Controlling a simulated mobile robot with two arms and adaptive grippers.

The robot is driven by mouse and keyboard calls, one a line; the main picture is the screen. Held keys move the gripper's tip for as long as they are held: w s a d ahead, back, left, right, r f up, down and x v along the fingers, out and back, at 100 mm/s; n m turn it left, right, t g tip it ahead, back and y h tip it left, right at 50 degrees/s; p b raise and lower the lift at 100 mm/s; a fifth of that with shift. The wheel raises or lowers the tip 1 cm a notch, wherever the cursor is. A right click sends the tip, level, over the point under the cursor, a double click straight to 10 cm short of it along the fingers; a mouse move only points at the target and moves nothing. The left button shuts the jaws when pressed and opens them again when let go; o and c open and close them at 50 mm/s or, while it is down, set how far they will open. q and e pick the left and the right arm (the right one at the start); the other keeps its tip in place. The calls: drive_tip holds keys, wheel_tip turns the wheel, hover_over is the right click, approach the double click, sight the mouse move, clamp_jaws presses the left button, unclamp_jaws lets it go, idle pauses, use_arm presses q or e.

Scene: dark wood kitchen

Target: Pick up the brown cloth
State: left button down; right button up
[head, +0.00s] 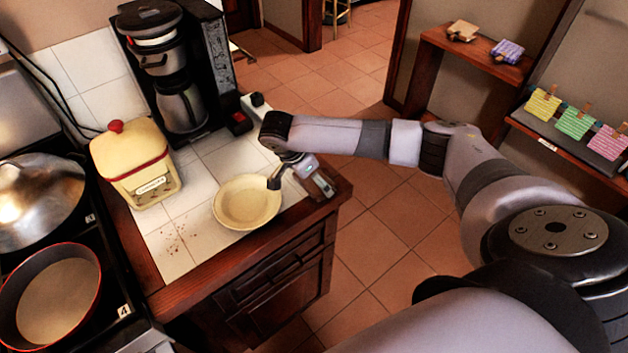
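A small tan-brown folded item (463,31), which looks like the brown cloth, lies on the upper wooden shelf at the top right. It is small in view, so I cannot be sure what it is. My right arm reaches in from the right, across to the counter, far from that shelf. My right gripper (275,182) points down at the right rim of a cream bowl (246,203). One dark fingertip overlaps the rim; whether it touches is unclear. The other finger is hidden, so its opening does not show. My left gripper is out of view.
A purple folded item (507,51) lies beside the tan one. Yellow, green and pink clipped items (576,122) stand on a lower shelf. A yellow canister (133,165) and coffee maker (180,80) stand on the counter. A pan (52,297) sits left. Tiled floor (365,245) is open.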

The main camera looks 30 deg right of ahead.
drive_tip(key=c, duration=0.6)
drive_tip(key=shift+r, duration=0.1)
wheel_tip(320, 180, up, 20)
drive_tip(key=p, duration=0.1)
idle(0.4)
